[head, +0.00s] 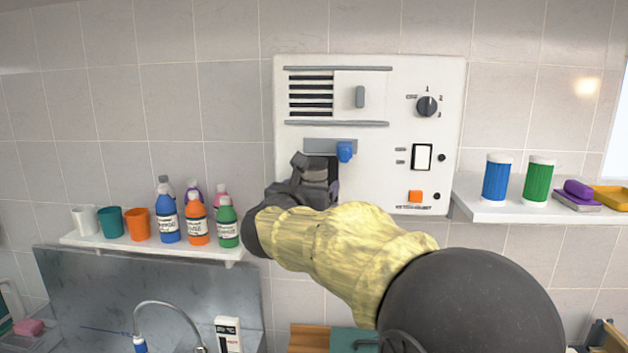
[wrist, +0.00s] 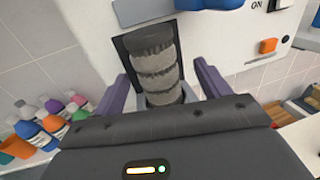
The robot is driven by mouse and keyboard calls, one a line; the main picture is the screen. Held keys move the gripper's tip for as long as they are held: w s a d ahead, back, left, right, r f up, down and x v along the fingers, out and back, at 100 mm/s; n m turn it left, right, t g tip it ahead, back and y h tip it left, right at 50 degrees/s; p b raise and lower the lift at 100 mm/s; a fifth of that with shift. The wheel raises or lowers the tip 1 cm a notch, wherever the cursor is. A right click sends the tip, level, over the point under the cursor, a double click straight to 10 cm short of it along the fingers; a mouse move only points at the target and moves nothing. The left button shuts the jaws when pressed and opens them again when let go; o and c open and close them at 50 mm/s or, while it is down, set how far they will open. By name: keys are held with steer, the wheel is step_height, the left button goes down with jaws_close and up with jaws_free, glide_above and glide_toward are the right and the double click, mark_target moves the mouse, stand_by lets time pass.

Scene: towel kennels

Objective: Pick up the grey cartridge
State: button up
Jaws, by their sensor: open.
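The grey cartridge (wrist: 156,68) is an upright ribbed cylinder with a darker top, set in a dark opening in the white wall unit (head: 440,180). My gripper (wrist: 163,84) is open, with one purple finger on each side of the cartridge and a visible gap at least on the left. In the head view my gripper (head: 318,183) is in front of the opening. Whether either finger touches the cartridge I cannot tell.
A blue knob (head: 345,151) on a grey plate is just above the opening. A shelf (head: 150,246) with cups and several bottles is at the left. Another shelf (head: 530,212) with a blue and a green canister is at the right. A tap (head: 165,308) stands below.

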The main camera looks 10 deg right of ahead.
mark_target(310, 183)
steer(key=shift+w+d+r+p, duration=0.3)
steer(key=shift+w+r+p, duration=0.15)
steer(key=shift+w+p, duration=0.35)
steer(key=shift+w+d+f+p, duration=0.15)
steer(key=shift+w+d+p, duration=0.1)
steer(key=shift+w, duration=0.25)
steer(key=shift+w+d+f+p, duration=0.1)
steer(key=shift+w+d+p, duration=0.1)
steer(key=shift+w, duration=0.25)
steer(key=shift+s, duration=0.15)
steer(key=shift+c, duration=0.2)
steer(key=c, duration=1)
